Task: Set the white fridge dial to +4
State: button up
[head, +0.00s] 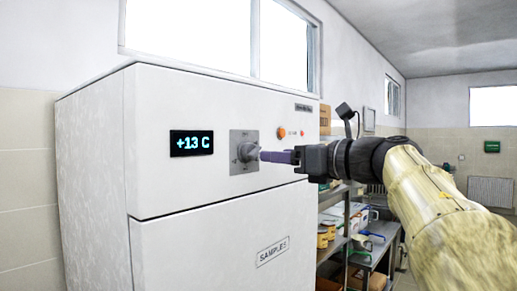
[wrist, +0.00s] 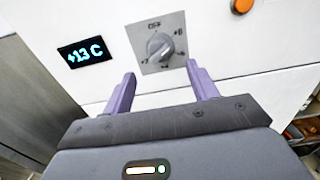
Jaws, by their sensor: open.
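The white fridge (head: 110,150) stands on the left in the head view, with a display (head: 192,142) reading +13 C. Right of the display is a grey square plate with the grey dial (head: 247,151), partly behind my fingers. In the wrist view the dial (wrist: 160,46) sits at the middle of its plate, with OFF marked at the top. The display (wrist: 85,53) is to its left. My gripper (wrist: 158,88) is open, with its two purple fingers spread just below and to either side of the dial. In the head view my gripper (head: 262,156) reaches the dial from the right; contact cannot be told.
An orange button (head: 282,132) is on the fridge right of the dial, also at the wrist view's top right (wrist: 242,6). A SAMPLES label (head: 272,251) is on the lower door. Shelves (head: 375,245) with boxes and jars stand behind my arm.

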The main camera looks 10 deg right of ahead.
aim_at(258, 154)
jog(key=p+x, duration=0.1)
jog(key=x, duration=0.6)
jog(key=shift+w+p, duration=0.2)
jog(key=shift+p, duration=0.15)
jog(key=shift+s+d, duration=0.1)
jog(key=shift+d, duration=0.1)
jog(key=shift+s+a, duration=0.1)
jog(key=shift+a, duration=0.1)
jog(key=c, duration=1)
jog(key=shift+d, duration=0.1)
